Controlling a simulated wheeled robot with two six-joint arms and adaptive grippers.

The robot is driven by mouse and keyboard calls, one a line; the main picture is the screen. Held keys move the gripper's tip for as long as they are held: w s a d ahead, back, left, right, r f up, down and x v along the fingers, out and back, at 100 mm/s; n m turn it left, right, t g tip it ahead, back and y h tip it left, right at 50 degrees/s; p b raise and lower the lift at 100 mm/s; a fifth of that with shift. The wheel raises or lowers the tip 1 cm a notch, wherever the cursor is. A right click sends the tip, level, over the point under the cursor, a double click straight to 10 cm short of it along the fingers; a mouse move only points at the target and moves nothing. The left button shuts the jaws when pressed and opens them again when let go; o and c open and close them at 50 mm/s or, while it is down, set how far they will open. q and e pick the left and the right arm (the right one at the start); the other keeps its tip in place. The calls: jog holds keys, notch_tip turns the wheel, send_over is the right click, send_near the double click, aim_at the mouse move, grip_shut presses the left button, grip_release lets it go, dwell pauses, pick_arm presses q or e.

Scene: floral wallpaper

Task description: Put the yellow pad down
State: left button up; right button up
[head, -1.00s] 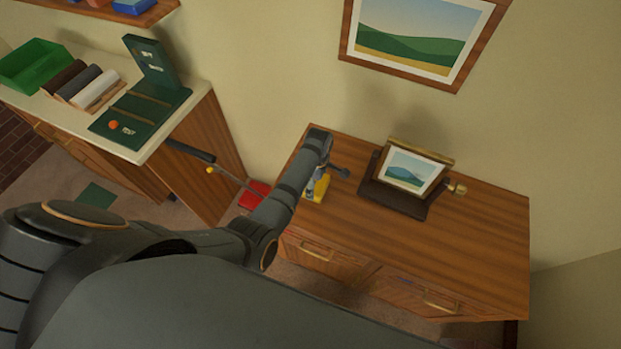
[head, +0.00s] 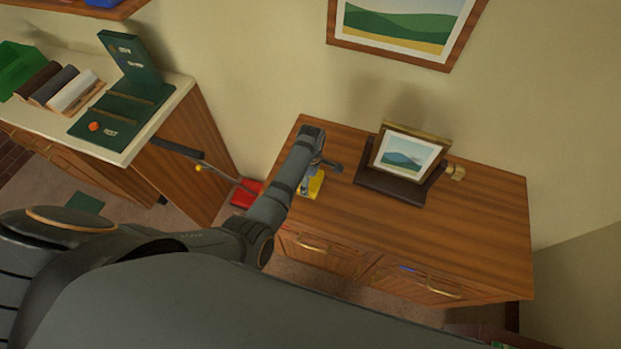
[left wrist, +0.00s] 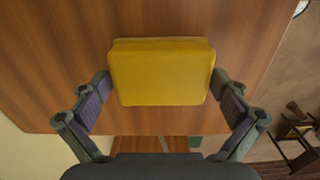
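The yellow pad (head: 312,186) is at the left end of the wooden desk (head: 470,225), flat on or just above its top; I cannot tell which. My left gripper (head: 315,170) is directly over it and partly covers it in the head view. In the left wrist view, the pad (left wrist: 160,72) fills the space between the two fingers (left wrist: 161,85). A fingertip lies against its left edge and another against its right edge, with no clear gap. Bare wood shows around the pad. My right gripper is in neither view.
A small framed picture (head: 408,155) stands on a dark base at the desk's back. The desk's middle and right are clear. At left, a counter (head: 181,88) holds a dark green hinged board (head: 118,112), rolls (head: 52,85) and a green bin (head: 20,75). A red object (head: 245,193) is beside the desk.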

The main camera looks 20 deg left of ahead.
pick_arm(q)
jog(key=shift+a, duration=0.15)
notch_tip(320, 180, up, 8)
jog(key=p, duration=0.8)
jog(key=shift+s, duration=0.1)
jog(key=shift+d+r, duration=0.2)
jog(key=shift+r, duration=1.05)
